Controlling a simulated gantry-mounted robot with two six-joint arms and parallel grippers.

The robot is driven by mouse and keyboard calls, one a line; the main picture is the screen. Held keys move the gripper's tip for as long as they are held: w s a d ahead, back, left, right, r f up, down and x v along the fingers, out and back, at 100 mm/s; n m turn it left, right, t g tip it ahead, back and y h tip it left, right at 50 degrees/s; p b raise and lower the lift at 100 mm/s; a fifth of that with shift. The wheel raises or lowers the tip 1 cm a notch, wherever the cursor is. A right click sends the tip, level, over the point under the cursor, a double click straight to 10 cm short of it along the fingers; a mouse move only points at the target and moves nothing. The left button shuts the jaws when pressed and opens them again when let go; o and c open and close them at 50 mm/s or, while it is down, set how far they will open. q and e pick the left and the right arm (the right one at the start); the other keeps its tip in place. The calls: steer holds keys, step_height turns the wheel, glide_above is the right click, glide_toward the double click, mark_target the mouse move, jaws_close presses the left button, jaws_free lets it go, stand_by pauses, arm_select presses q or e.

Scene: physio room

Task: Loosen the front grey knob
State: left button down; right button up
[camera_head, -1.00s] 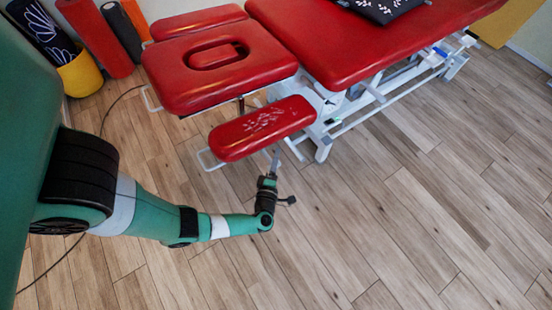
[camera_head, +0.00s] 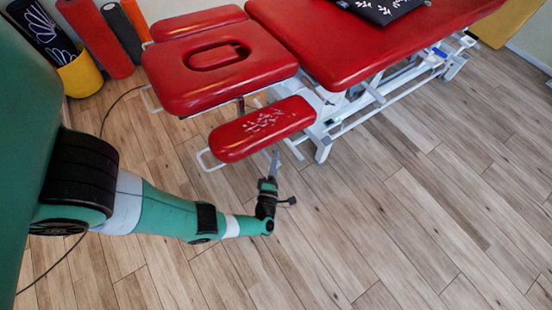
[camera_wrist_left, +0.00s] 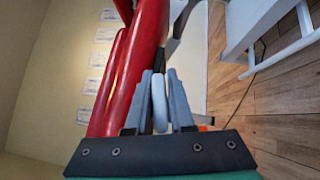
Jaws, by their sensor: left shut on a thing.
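The front grey knob (camera_wrist_left: 159,106) is a pale grey, elongated piece in the left wrist view. It stands between the two grey fingers of my left gripper (camera_wrist_left: 159,76), which is shut on it. In the head view my left gripper (camera_head: 274,164) is just under the small red armrest pad (camera_head: 262,128), at its near right side. The knob is hidden there by the gripper and pad. How far the knob is turned cannot be told. My right gripper is in neither view.
The red treatment table (camera_head: 385,38) with its white frame (camera_head: 322,152) stands behind the gripper. Its red headrest (camera_head: 190,80) is to the left. A yellow bin (camera_head: 80,75) with rolls stands at the back left. The wooden floor at the front right is clear.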

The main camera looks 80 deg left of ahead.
arm_select(q)
steer(key=shift+n+y, duration=0.3)
steer(key=shift+n, duration=0.1)
steer(key=c, duration=0.9)
jaws_free()
steer(key=shift+r, duration=0.1)
steer(key=shift+o, duration=0.2)
steer(key=shift+s, duration=0.1)
